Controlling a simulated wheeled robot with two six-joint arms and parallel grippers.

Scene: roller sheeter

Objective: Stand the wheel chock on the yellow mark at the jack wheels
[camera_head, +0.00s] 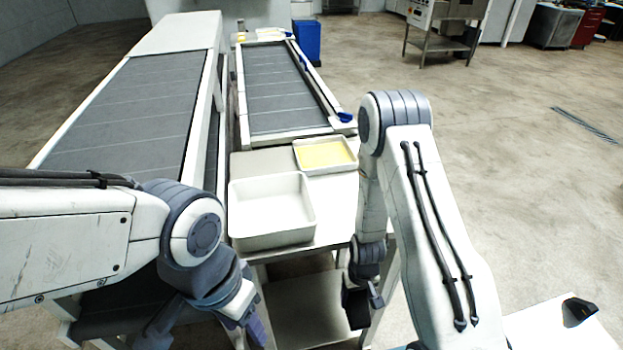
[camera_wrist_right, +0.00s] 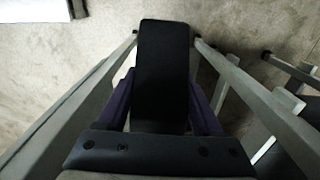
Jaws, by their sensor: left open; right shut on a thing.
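A black block, seemingly the wheel chock (camera_wrist_right: 163,65), is held between the purple fingers of my right gripper (camera_wrist_right: 163,105) in the right wrist view. In the head view the right gripper (camera_head: 371,297) hangs below the table's right edge, with the dark block (camera_head: 355,306) at it. It is clear of the floor as far as I can tell. My left gripper (camera_head: 245,326) is open at the lower left, in front of the table, its fingers partly hidden by the arm. I cannot make out the yellow mark or the jack wheels in either view.
A white bin (camera_head: 270,237) and a tray with yellow contents (camera_head: 325,154) stand on the table. Two grey conveyor belts (camera_head: 125,110) (camera_head: 275,85) run behind. A black object (camera_head: 579,309) lies on a white surface at lower right. The floor (camera_head: 480,140) at right is open.

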